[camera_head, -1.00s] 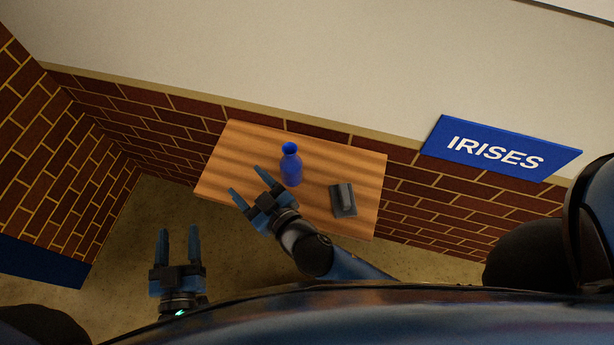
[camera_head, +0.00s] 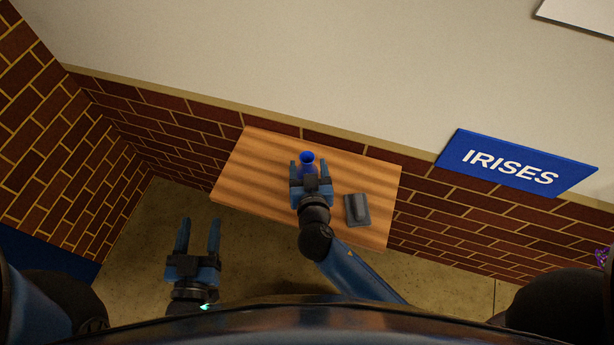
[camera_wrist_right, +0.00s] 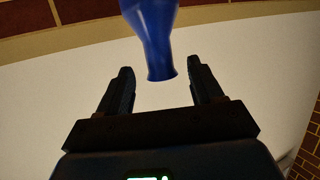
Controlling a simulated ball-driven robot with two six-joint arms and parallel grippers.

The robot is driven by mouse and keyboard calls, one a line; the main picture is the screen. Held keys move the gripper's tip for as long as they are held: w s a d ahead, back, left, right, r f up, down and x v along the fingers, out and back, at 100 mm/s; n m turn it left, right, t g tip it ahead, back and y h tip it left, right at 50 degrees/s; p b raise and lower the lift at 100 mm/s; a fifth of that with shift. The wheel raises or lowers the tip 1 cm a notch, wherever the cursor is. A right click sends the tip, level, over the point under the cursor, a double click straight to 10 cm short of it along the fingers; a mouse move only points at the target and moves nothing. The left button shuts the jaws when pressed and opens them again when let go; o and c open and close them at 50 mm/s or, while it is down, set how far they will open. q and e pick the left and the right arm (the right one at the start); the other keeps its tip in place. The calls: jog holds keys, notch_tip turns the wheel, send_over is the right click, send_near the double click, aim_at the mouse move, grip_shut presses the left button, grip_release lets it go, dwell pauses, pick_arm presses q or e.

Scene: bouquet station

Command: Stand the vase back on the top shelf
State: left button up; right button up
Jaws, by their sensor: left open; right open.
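The blue vase (camera_head: 307,158) is over the wooden board (camera_head: 250,165) against the brick wall; its mouth shows and it looks upright, with its lower part hidden by my right gripper. My right gripper (camera_head: 309,166) is open, with one finger on either side of the vase in the head view. In the right wrist view the vase (camera_wrist_right: 155,40) shows at the top, its narrow end between the open fingertips (camera_wrist_right: 161,75), with gaps on both sides. My left gripper (camera_head: 199,222) is open and empty, left of and below the board. I cannot tell which surface is the top shelf.
A small grey block-like object (camera_head: 357,209) sits on the board right of my right gripper. A blue IRISES sign (camera_head: 515,165) is on the wall to the right. The board's left part is clear.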

aim_at(307, 158)
jog(key=shift+p+x, duration=0.95)
jog(key=shift+x, duration=1.1)
jog(key=shift+w+a+f, duration=0.1)
jog(key=shift+w+f, duration=0.4)
jog(key=shift+w, duration=0.15)
grip_shut()
jog(key=shift+r, duration=0.1)
